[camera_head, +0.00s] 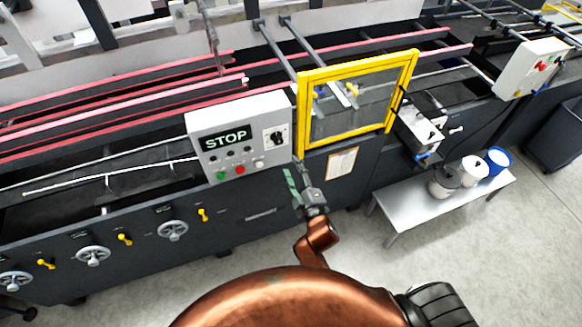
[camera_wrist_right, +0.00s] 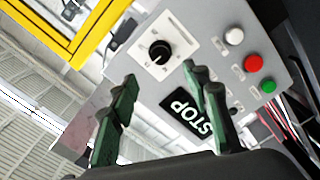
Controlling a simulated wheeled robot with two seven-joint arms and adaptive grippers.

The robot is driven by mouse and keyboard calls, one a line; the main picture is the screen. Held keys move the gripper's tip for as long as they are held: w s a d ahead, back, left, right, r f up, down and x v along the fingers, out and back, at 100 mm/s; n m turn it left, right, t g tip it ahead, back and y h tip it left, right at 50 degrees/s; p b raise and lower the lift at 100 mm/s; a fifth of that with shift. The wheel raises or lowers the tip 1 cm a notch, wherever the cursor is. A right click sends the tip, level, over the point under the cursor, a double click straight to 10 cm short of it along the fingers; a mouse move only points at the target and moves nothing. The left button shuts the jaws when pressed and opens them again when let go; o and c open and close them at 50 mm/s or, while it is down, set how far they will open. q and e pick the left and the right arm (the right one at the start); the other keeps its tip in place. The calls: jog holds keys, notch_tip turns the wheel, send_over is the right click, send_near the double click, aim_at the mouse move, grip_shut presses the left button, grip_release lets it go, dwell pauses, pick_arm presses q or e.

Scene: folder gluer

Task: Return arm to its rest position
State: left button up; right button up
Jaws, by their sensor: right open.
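My right gripper (camera_head: 293,183) is in front of the machine, just below the right end of the control panel (camera_head: 240,136). In the right wrist view my right gripper (camera_wrist_right: 160,95) shows two green fingers spread apart, with nothing between them. Beyond the fingers that view shows the panel's black rotary knob (camera_wrist_right: 159,52), the STOP display (camera_wrist_right: 190,112) and a red button (camera_wrist_right: 253,63). The fingers appear apart from the panel. My copper-coloured right arm (camera_head: 318,238) reaches up from the bottom of the head view. My left gripper is not in view.
The yellow-framed guard (camera_head: 304,110) stands right of the panel and looks closed. Handwheels (camera_head: 173,231) and yellow levers (camera_head: 203,214) line the machine front. A low grey bench (camera_head: 408,212) with several pots (camera_head: 444,181) stands at right. The floor between the bench and my arm is clear.

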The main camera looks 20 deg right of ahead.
jog(key=s+f+m+g+b, duration=0.1)
jog(key=s+f+g+b, duration=0.1)
jog(key=f, duration=1.3)
jog(key=s+f+m+g+b, duration=0.1)
jog(key=s+f+g+b, duration=0.15)
jog(key=f, duration=1.15)
jog(key=s+d+f+m+g+b, duration=0.15)
jog(key=s+f, duration=0.35)
jog(key=f, duration=0.6)
jog(key=s+d+f+m+g, duration=0.1)
jog(key=s+d+f+g, duration=0.3)
jog(key=f, duration=0.6)
jog(key=s+d+f+m+g+b, duration=0.1)
jog(key=s+d+f+m+g, duration=0.1)
jog(key=s+f, duration=0.6)
jog(key=s+d+f+m+g+b, duration=0.2)
jog(key=s+f, duration=0.7)
jog(key=s, duration=1)
jog(key=s+d+f+m+g+b, duration=0.2)
jog(key=s+d+f+g, duration=0.1)
jog(key=s+f, duration=0.6)
jog(key=s, duration=0.4)
jog(key=shift+s+d+f+h, duration=0.2)
jog(key=shift+d+h, duration=0.1)
jog(key=shift+h, duration=0.1)
